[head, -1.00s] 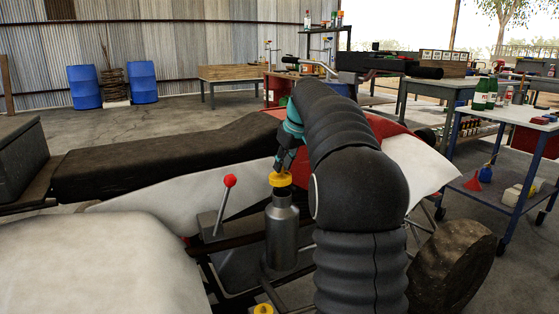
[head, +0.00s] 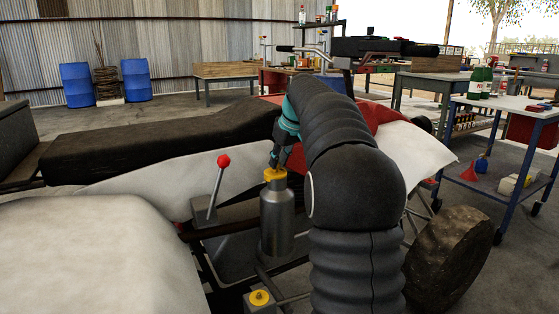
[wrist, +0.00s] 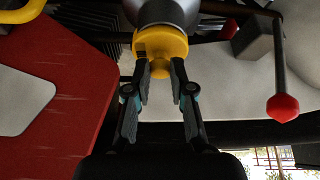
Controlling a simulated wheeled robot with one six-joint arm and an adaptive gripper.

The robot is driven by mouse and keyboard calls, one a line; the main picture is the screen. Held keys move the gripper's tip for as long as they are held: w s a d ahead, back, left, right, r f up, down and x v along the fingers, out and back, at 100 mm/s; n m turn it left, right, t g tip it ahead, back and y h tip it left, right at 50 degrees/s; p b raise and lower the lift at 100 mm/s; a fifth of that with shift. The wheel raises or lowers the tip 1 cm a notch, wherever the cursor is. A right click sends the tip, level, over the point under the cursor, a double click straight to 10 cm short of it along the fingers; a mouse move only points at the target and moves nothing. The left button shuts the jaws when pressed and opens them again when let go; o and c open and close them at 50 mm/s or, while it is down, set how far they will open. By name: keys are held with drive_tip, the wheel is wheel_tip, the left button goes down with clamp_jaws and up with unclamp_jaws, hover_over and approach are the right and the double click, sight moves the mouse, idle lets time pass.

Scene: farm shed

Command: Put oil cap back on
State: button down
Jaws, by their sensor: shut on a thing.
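The yellow oil cap (head: 275,174) is at the top of an upright silver metal cylinder (head: 277,225) on the vehicle. My gripper (head: 277,162) points down from above and is shut on the cap's small knob. In the wrist view, the cap (wrist: 158,42) lies against the cylinder's end (wrist: 166,10), roughly in line with it, and my fingertips (wrist: 161,75) are on both sides of the knob. Whether the cap is fully seated cannot be told.
A red-knobbed lever (head: 222,162) stands left of the cylinder. A second yellow cap (head: 259,298) sits low in front. A black seat (head: 150,150) and pale body panels surround the spot. A dark tyre (head: 447,260) and a blue-framed cart (head: 505,105) are right.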

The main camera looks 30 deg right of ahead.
drive_tip(key=shift+s+a+f+g, duration=0.1)
drive_tip(key=shift+s+f+g, duration=0.1)
drive_tip(key=shift+f, duration=0.35)
drive_tip(key=shift+s+f+g, duration=0.2)
drive_tip(key=shift+f, duration=0.35)
drive_tip(key=shift+s+r, duration=0.1)
drive_tip(key=shift+s, duration=0.15)
idle(0.4)
drive_tip(key=shift+s+d+r+p, duration=0.1)
drive_tip(key=shift+d+r+p, duration=0.35)
drive_tip(key=shift+p, duration=0.6)
idle(1.4)
drive_tip(key=shift+a+r, duration=0.1)
drive_tip(key=c, duration=1)
unclamp_jaws()
drive_tip(key=shift+o, duration=0.7)
drive_tip(key=shift+a+r, duration=0.1)
drive_tip(key=shift+r, duration=0.1)
drive_tip(key=o, duration=0.4)
drive_tip(key=shift+r, duration=0.1)
drive_tip(key=shift+r, duration=0.15)
